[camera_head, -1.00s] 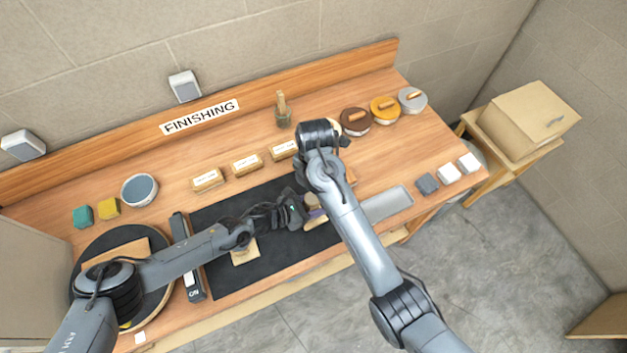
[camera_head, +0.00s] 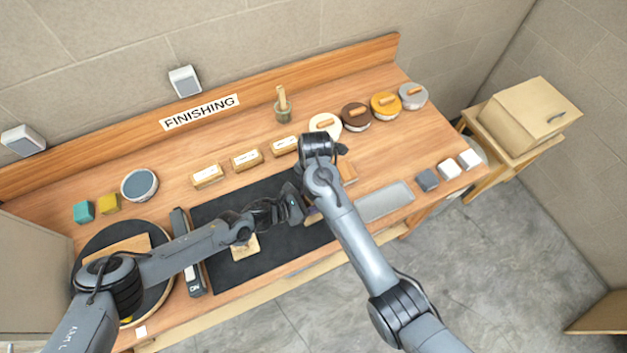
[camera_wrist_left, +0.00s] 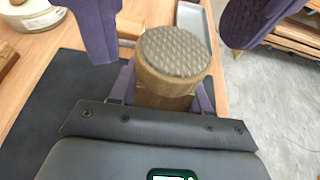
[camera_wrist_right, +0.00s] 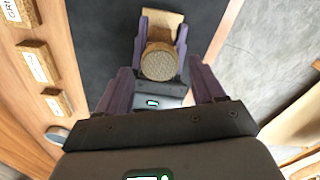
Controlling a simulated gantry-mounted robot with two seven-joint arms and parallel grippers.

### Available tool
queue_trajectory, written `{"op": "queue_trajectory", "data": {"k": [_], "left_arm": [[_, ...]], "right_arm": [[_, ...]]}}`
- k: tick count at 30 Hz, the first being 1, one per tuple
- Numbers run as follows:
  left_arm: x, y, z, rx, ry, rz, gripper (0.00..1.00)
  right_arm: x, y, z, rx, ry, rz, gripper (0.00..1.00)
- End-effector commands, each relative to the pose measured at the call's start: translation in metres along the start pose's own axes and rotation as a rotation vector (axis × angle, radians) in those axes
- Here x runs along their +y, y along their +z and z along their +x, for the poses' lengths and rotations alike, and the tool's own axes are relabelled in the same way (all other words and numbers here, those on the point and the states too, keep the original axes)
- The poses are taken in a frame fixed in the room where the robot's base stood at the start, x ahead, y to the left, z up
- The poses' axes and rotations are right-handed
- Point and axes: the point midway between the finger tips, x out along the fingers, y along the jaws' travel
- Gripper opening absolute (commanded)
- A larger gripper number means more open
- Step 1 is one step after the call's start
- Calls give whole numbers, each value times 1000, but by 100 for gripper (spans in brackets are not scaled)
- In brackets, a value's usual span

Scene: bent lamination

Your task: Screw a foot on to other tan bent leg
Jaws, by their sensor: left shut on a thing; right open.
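My left gripper (camera_wrist_left: 165,90) is shut on a tan bent leg (camera_wrist_right: 163,20), held above the dark mat. A round foot (camera_wrist_left: 174,52) with a textured grey-tan face sits at the end of the leg, between the left fingers and facing outward; it also shows in the right wrist view (camera_wrist_right: 158,65). Whether its thread is fully seated cannot be seen. My right gripper (camera_wrist_right: 158,70) is open, its purple fingers spread either side of the foot with gaps. In the head view my right arm hides most of this. Another tan piece (camera_head: 245,246) lies on the mat.
The dark mat (camera_head: 225,275) covers the bench middle. Labelled blocks (camera_head: 247,160) line its back edge, with lidded tins (camera_head: 356,116) behind right. A grey tray (camera_head: 385,202) lies right of the mat. A turntable (camera_head: 85,262) is at left.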

Motion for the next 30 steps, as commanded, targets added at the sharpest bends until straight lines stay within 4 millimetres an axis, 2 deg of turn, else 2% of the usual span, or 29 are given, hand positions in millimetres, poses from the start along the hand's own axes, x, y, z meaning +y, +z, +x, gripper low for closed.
{"op": "queue_trajectory", "data": {"k": [6,17,20,28,30], "left_arm": [[0,1,0,-2,0,1,0],[0,1,0,-2,0,0,0],[0,1,0,-2,0,0,0],[0,1,0,-2,0,1,0],[0,1,0,-2,0,1,0]], "right_arm": [[0,0,17,1,0,1,68],[0,0,20,0,0,1,68],[0,0,20,0,0,1,56],[0,0,20,0,0,0,14],[0,0,20,0,0,2,11]]}}
